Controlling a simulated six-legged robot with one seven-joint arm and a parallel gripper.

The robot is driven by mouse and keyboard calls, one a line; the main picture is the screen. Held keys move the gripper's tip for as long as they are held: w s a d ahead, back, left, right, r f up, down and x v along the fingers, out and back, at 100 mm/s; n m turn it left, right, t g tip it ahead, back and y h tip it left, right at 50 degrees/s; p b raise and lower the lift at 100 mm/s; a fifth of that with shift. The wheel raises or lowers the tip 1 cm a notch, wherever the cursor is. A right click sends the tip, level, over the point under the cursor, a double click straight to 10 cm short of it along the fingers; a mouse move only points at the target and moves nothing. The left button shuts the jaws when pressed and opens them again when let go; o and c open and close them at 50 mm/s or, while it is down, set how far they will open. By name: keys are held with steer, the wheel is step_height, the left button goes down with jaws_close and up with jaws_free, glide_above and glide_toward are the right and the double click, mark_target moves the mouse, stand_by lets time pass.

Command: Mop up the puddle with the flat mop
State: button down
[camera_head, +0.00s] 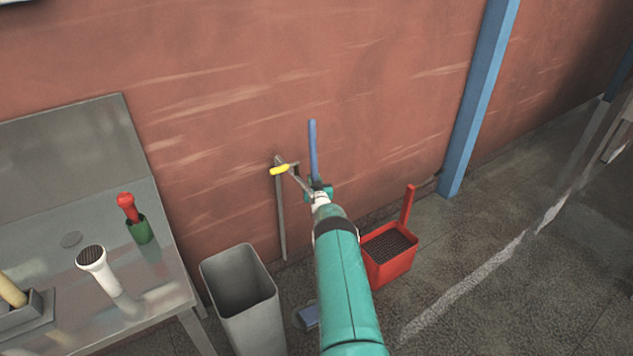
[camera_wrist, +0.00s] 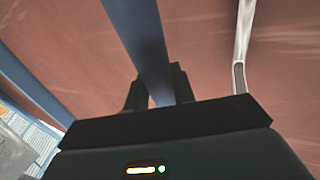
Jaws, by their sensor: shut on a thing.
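My gripper (camera_head: 320,192) is shut on the blue handle (camera_head: 313,148) of the flat mop, in front of the red wall. In the wrist view the handle (camera_wrist: 140,38) runs up between the two dark fingers of my gripper (camera_wrist: 158,86). The handle stands nearly upright in the head view.
A grey bin (camera_head: 216,270) stands left of my arm, beside a metal table (camera_head: 180,285). A red bucket (camera_head: 385,275) with a grating stands to the right. A grey pole with a yellow grip (camera_head: 279,170) is near the wall. Floor at right is open.

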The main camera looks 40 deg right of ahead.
steer(key=shift+s+a+r, duration=0.1)
steer(key=shift+s+r, duration=0.15)
steer(key=shift+s+f, duration=0.2)
steer(key=shift+s, duration=0.25)
steer(key=shift+w+d, duration=0.2)
steer(key=shift+w, duration=0.9)
steer(key=shift+s+a, duration=0.2)
steer(key=shift+s, duration=0.9)
steer(key=shift+s+a, duration=0.2)
steer(key=shift+s, duration=0.9)
